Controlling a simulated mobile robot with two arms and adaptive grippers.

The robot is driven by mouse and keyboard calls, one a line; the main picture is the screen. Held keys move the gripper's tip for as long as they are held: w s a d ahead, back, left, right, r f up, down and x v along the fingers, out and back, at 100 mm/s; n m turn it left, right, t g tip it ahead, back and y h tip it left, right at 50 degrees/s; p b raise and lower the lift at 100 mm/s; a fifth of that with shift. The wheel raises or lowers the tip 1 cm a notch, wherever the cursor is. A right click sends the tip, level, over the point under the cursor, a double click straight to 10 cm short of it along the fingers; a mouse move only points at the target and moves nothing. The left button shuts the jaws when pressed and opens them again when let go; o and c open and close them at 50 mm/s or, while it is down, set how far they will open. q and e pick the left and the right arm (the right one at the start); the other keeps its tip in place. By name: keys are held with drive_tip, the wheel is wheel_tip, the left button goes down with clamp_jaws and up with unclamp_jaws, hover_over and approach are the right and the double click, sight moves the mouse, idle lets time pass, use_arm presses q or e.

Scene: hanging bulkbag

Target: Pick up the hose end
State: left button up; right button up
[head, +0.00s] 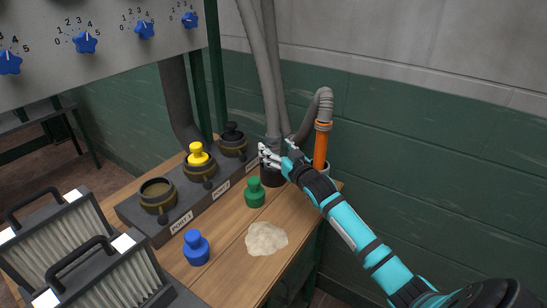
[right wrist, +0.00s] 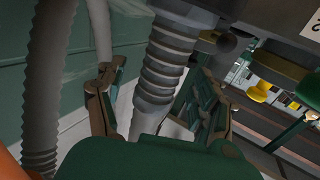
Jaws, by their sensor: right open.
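A grey ribbed hose (head: 262,70) hangs down from the top, and its lower end (head: 273,143) is right at my right gripper (head: 273,157). My gripper partly hides that end. In the right wrist view the ribbed hose (right wrist: 167,65) with its smooth grey cuff (right wrist: 152,113) lies between the two spread fingers of my right gripper (right wrist: 158,95). The fingers are open; whether either touches the hose I cannot tell. A second grey hose with an orange tube (head: 321,148) stands just right of my gripper. My left gripper is not in view.
The wooden table (head: 222,253) carries a green plug (head: 255,192), a blue plug (head: 196,248) and a pale powder pile (head: 266,238). A dark port block (head: 185,213) has a yellow plug (head: 198,154). Filters (head: 120,280) stand front left. A green wall (head: 430,140) is behind.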

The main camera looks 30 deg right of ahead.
drive_tip(key=shift+w, duration=1)
drive_tip(key=shift+s, duration=0.1)
drive_tip(key=shift+c, duration=0.2)
clamp_jaws()
